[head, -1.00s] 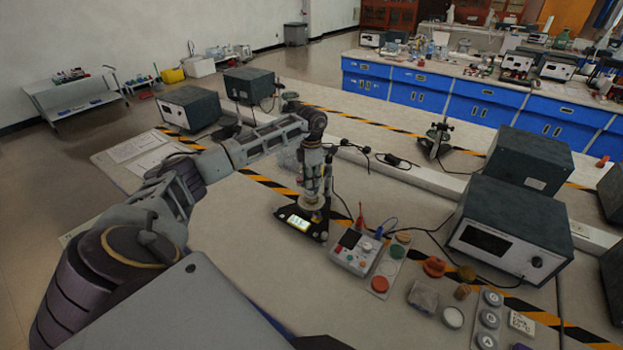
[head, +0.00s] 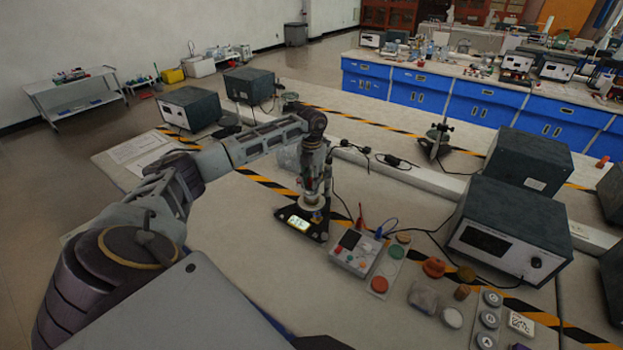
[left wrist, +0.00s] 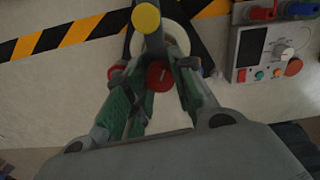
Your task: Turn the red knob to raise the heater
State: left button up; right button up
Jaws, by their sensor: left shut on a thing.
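The red knob (left wrist: 159,76) shows in the left wrist view between the green-padded fingers of my left gripper (left wrist: 155,72), which is shut on it. In the head view my left gripper (head: 314,182) points down over the heater stand, and the knob is hidden there. The stand has a dark base (head: 317,234) with a small lit display (head: 298,223). A pale round part (head: 311,202) sits above the base, partly covered by the gripper. A yellow round knob (left wrist: 145,17) shows just beyond the fingers. My right gripper is not in view.
A control box with coloured buttons (head: 354,250) stands close right of the stand. Further right are a red button (head: 379,285), small loose items and a large dark instrument (head: 508,232). Cables cross the table behind. The table left of the stand is clear.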

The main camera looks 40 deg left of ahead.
pick_arm(q)
jog(key=n, duration=0.5)
jog(key=shift+n, duration=0.3)
jog(key=shift+w+r, duration=0.1)
dwell(0.3)
jog(key=o, duration=1.1)
jog(key=shift+c, duration=0.2)
notch_tip(320, 180, up, 12)
dwell(0.6)
